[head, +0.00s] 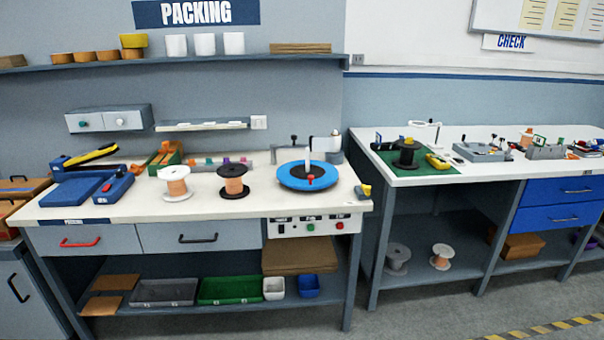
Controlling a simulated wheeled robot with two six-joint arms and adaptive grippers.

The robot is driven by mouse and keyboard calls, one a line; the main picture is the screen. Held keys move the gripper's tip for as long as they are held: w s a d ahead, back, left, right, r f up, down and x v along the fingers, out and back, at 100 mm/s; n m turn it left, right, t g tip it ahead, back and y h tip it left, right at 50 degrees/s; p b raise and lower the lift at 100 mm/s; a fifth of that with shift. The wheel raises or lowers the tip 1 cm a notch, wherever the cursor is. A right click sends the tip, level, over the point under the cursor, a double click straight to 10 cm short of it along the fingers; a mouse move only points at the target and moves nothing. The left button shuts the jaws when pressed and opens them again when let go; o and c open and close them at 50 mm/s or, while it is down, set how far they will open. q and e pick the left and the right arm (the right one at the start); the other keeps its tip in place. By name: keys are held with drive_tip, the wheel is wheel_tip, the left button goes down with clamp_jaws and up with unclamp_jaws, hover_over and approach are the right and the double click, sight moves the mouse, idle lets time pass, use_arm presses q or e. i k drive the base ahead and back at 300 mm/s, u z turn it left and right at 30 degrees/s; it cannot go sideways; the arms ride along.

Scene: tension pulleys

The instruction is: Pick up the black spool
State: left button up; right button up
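A spool with black flanges and copper-coloured winding (233,182) stands upright on the white top of the packing bench (130,207). It is between a white-flanged spool with copper-coloured winding (175,184) and a blue round turntable (292,179). A second black spool (406,152), dark all over, sits on the green mat (432,171) on the right bench. Neither of my grippers is in view.
A blue device (85,188) stands at the bench's left end. A small yellow and grey item (363,192) is at the right front corner. Pale spools (398,258) sit on the right bench's lower shelf. Open floor (420,312) lies in front.

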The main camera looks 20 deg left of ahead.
sight(234, 189)
drive_tip(key=z, duration=0.55)
drive_tip(key=i, duration=2.25)
drive_tip(key=u, duration=0.8)
